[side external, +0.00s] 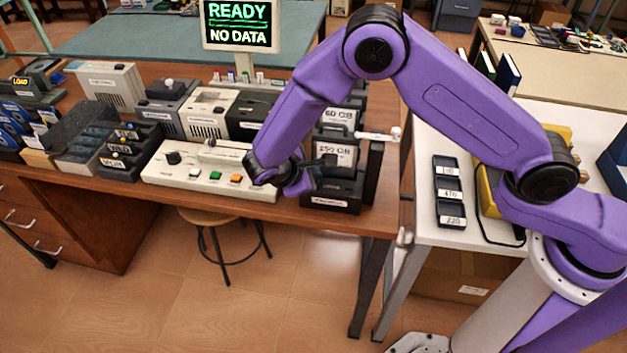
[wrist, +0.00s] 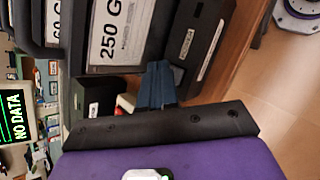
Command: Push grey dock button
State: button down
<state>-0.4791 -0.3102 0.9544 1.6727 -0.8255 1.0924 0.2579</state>
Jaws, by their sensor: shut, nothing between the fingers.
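A black dock (side external: 335,192) stands at the right end of the wooden bench, with black drives labelled 250 GB (side external: 338,155) and 60 GB (side external: 338,116). In the wrist view, the dock (wrist: 220,40) has a small white label on its face. My gripper (side external: 322,163) is at the dock's left side, partly hidden by my wrist. In the wrist view its dark blue fingers (wrist: 157,70) are together and empty, with tips at the dock's edge. I cannot tell whether they touch it.
A white console (side external: 205,178) with green, white and orange buttons stands just left of my gripper. A screen (side external: 240,24) behind reads READY, NO DATA. Several other devices crowd the bench to the left. The bench's front edge is close to the dock.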

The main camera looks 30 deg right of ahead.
jog(key=shift+f, duration=0.4)
dwell(0.5)
jog(key=shift+r, duration=0.85)
notch_tip(320, 180, up, 6)
dwell(0.7)
dwell(0.3)
